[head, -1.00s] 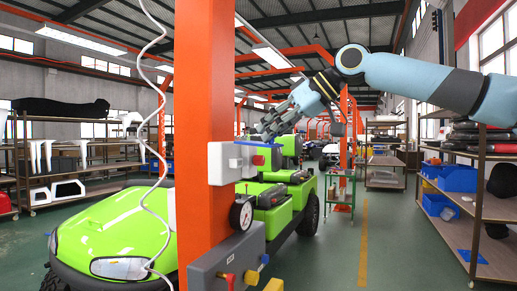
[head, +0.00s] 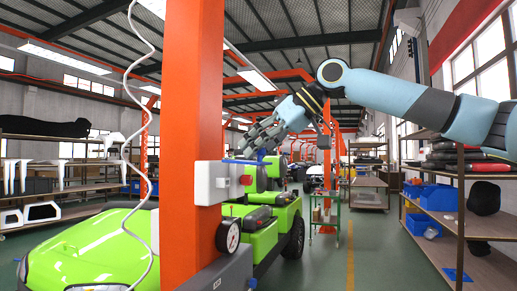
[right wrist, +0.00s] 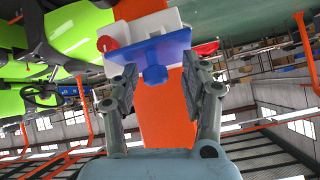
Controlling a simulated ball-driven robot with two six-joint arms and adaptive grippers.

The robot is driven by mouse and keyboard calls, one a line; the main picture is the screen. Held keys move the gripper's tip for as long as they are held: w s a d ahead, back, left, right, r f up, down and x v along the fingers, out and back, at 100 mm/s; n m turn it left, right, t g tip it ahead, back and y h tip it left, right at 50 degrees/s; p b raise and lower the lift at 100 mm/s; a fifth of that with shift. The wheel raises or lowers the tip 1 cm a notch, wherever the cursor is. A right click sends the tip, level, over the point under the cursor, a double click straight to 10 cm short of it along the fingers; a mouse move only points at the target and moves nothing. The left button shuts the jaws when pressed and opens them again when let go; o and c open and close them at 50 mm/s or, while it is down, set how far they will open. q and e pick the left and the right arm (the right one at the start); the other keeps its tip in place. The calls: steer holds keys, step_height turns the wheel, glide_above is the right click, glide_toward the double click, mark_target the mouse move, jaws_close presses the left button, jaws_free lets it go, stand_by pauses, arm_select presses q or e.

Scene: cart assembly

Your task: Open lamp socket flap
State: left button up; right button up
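The lamp socket box (head: 210,184) is a white and grey box fixed to the orange post, with a red knob (head: 246,180) on it. A thin blue flap (head: 236,161) lies along its top. In the right wrist view the blue flap (right wrist: 172,45) shows wide across the box, with a blue knob (right wrist: 155,76) sticking out toward me. My right gripper (head: 262,142) is just above the box. In the right wrist view its fingers (right wrist: 157,86) stand apart on either side of the blue knob, with gaps visible. My left gripper is not in view.
The orange post (head: 193,90) stands close in front, with a coiled white cable (head: 131,120) to its left. A pressure gauge (head: 228,237) and a grey box (head: 228,272) sit below the socket box. A green cart (head: 85,255) stands behind. Shelves (head: 470,215) are at the right.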

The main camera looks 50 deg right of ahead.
steer(key=shift+d+r, duration=0.1)
steer(key=shift+d, duration=0.05)
steer(key=shift+r, duration=4.9)
